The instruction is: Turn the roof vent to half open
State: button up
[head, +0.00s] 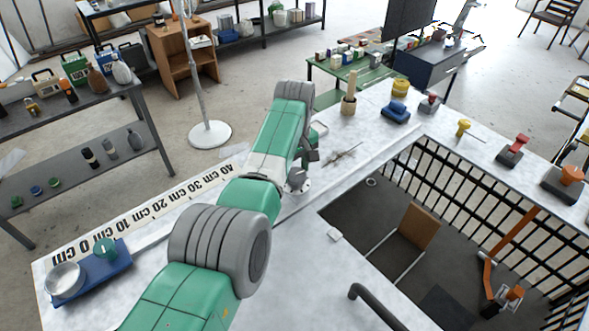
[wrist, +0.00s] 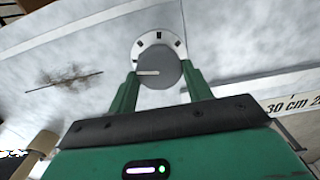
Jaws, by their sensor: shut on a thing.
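A grey round knob (wrist: 160,68) sits on a white dial plate (wrist: 157,38) with several dark marks around its rim. No label shows, so I cannot confirm that it is the roof vent. A pale pointer line on the knob points left in the wrist view. My gripper (wrist: 161,80) is shut on the knob, with one green finger on each side. In the head view my arm reaches down to the white bench, and only the edge of the white plate (head: 305,187) shows beside my gripper, which hides the knob.
A blue base with a green knob and a round dish (head: 66,279) stands at the bench's near left. A printed centimetre scale (head: 150,207) runs along the bench. A barred opening (head: 450,190) lies to the right. A wooden post (head: 349,95) and blue block (head: 396,112) stand beyond.

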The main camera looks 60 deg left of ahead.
jog(key=m, duration=0.3)
jog(key=shift+m+b, duration=0.3)
jog(key=shift+m, duration=0.1)
jog(key=m, duration=0.3)
jog(key=shift+w+m, duration=0.1)
jog(key=shift+m, duration=0.2)
jog(key=m, duration=0.3)
jog(key=shift+m, duration=0.3)
jog(key=shift+w+d+m, duration=0.15)
jog(key=shift+m, duration=1.85)
jog(key=shift+r, duration=0.1)
jog(key=o, duration=1)
jog(key=shift+c, duration=0.2)
